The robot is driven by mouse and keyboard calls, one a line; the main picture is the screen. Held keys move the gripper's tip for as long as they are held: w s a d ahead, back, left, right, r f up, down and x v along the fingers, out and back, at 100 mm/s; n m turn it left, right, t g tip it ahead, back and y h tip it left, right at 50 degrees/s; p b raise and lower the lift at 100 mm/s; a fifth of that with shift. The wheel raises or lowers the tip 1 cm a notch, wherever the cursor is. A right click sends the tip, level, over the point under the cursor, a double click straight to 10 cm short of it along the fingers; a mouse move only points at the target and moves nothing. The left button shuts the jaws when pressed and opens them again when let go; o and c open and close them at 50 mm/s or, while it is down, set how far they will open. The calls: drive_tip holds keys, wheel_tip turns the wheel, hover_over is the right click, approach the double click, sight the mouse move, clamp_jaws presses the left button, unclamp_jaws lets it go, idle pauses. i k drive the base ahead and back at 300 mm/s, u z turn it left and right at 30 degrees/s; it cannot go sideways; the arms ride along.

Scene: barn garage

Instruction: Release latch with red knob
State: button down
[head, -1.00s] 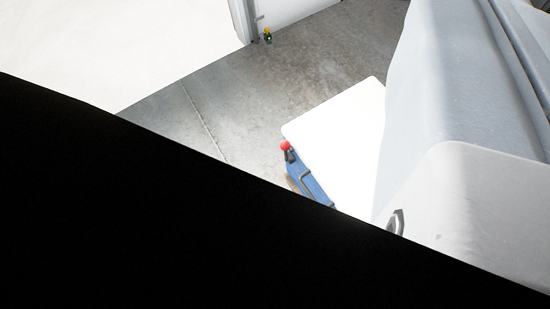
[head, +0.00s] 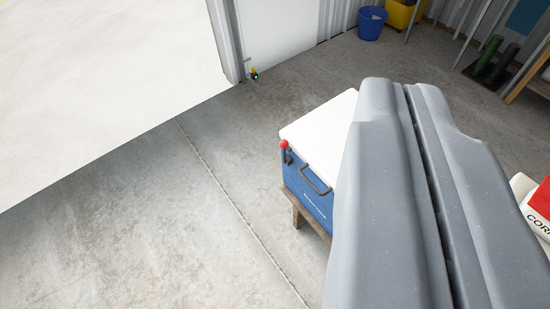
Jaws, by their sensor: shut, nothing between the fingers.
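A blue cooler (head: 310,190) with a white lid (head: 318,125) stands on a wooden stand (head: 303,212) right of the middle of the view. The red knob (head: 284,144) sits on a dark latch (head: 287,157) at the cooler's left front corner, just below the lid edge. A dark handle (head: 313,182) is on the cooler's front. My gripper (head: 402,88) is large and grey in the right foreground, its two fingers closed together with nothing between them. It appears to the right of the knob, apart from it, and hides the cooler's right part.
The concrete floor (head: 130,200) is clear to the left and in front of the cooler. A bright doorway (head: 90,80) opens at the left. A blue bucket (head: 371,25) and a yellow container (head: 401,12) stand at the back; a red and white item (head: 537,205) is at the right edge.

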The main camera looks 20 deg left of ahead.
sight(284, 143)
drive_tip(key=z, duration=0.2)
drive_tip(key=i, duration=0.85)
drive_tip(key=u, duration=0.1)
